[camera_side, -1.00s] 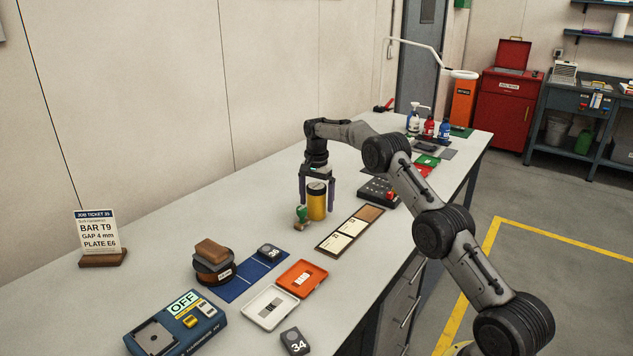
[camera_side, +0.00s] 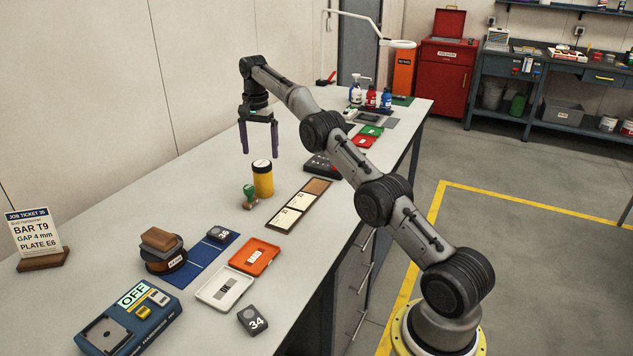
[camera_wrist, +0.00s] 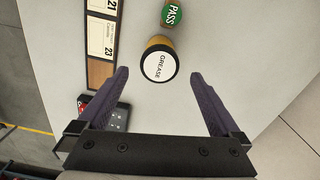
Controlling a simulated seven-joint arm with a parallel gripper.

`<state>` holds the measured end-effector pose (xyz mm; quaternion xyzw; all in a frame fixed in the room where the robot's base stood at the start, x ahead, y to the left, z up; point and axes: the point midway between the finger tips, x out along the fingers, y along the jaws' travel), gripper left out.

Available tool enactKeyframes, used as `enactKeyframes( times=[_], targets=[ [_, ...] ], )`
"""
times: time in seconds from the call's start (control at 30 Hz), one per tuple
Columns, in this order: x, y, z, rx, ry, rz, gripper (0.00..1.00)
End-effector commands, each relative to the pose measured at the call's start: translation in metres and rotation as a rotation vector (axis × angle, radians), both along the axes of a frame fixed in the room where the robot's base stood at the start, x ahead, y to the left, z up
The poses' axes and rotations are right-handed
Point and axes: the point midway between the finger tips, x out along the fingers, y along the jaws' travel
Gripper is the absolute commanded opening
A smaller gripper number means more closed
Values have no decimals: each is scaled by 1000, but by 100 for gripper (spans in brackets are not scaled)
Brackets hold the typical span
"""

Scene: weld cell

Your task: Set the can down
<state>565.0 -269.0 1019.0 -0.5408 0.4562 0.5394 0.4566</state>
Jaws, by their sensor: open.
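The can is a yellow cylinder (camera_side: 263,182) with a dark band and a white lid. It stands upright on the grey bench. In the wrist view its lid (camera_wrist: 159,66) reads GREASE. My gripper (camera_side: 244,153) is open and empty, raised above the bench behind and to the left of the can in the side view. In the wrist view the can lies beyond and between the two purple fingers (camera_wrist: 163,78), with nothing touching it.
A green-topped stamp (camera_side: 250,193) marked PASS stands beside the can. A wooden card rack (camera_side: 298,205) lies to its right. A dark keypad box (camera_side: 322,165) sits behind. Orange (camera_side: 254,257) and white trays lie nearer. Bare bench lies left of the can.

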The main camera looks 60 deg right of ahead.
Motion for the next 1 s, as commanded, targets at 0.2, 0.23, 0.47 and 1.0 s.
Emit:
enactKeyframes(
  times=[0.2,0.23,0.47,1.0],
  targets=[
    [-6,36,58,-24,-49,143,100],
    [-9,43,69,-31,-60,173,100],
    [-52,104,135,-74,-129,411,100],
    [-241,225,173,-208,-290,960,100]
  ],
)
